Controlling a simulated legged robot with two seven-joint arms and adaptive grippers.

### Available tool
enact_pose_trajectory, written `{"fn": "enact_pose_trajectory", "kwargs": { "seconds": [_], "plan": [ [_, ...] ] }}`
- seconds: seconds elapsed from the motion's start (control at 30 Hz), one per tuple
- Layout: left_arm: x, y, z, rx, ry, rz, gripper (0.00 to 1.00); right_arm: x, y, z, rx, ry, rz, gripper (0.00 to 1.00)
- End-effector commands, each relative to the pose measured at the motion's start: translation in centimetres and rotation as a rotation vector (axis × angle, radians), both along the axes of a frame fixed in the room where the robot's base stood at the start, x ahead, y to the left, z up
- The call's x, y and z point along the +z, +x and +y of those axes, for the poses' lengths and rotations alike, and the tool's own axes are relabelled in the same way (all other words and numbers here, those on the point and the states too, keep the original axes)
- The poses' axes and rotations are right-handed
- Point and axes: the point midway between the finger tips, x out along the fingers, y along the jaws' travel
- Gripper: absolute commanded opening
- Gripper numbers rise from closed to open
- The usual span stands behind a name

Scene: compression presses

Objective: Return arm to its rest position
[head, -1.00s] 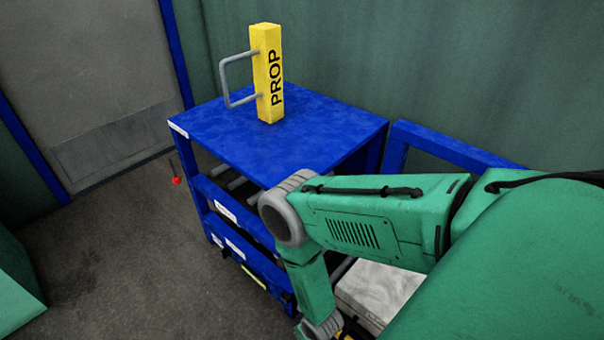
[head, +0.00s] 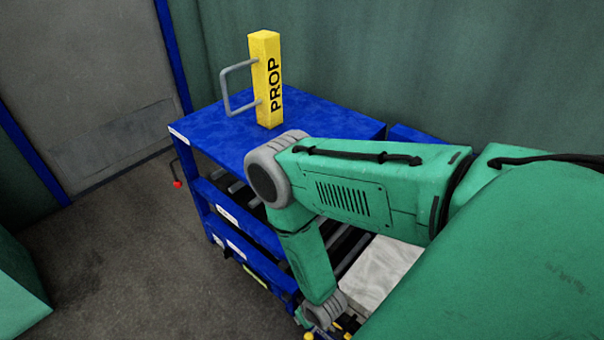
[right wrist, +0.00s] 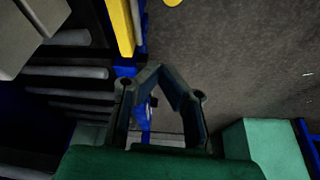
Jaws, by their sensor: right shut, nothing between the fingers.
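My right arm (head: 345,190) reaches in from the right in the head view, its elbow bent in front of the blue press and its forearm pointing down. In the right wrist view my right gripper (right wrist: 160,70) shows its two dark fingers meeting at the tips, shut with nothing between them. In the head view the right gripper is mostly cut off at the bottom edge. My left gripper is not in view.
A yellow block marked PROP (head: 266,80), with a grey handle, stands upright on the blue press (head: 215,125). A pale block (head: 385,268) lies behind my forearm. Grey rods (right wrist: 65,72) show beside the gripper. Open floor (head: 130,240) lies to the left.

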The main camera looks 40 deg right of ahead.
Motion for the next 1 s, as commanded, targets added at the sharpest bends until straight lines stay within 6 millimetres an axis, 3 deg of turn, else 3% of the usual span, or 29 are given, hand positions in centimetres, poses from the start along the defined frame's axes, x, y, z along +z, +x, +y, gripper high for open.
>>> {"fn": "enact_pose_trajectory", "kwargs": {
  "seconds": [0.47,0.57,0.67,0.9,1.0],
  "plan": [
    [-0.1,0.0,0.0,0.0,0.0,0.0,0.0,0.0,0.0,0.0,0.0,0.0,-0.001,0.0],
    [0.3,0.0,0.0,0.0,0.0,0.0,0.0,0.8,-0.1,0.1,0.004,0.0,0.006,0.0],
    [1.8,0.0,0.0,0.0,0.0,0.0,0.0,4.5,-0.7,0.3,0.023,0.001,0.037,0.0],
    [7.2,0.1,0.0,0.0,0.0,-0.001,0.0,19.7,-5.4,0.8,0.109,0.003,0.184,0.0],
    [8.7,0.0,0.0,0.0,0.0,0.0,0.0,24.8,-7.7,0.8,0.138,0.003,0.236,0.0]
  ]
}}
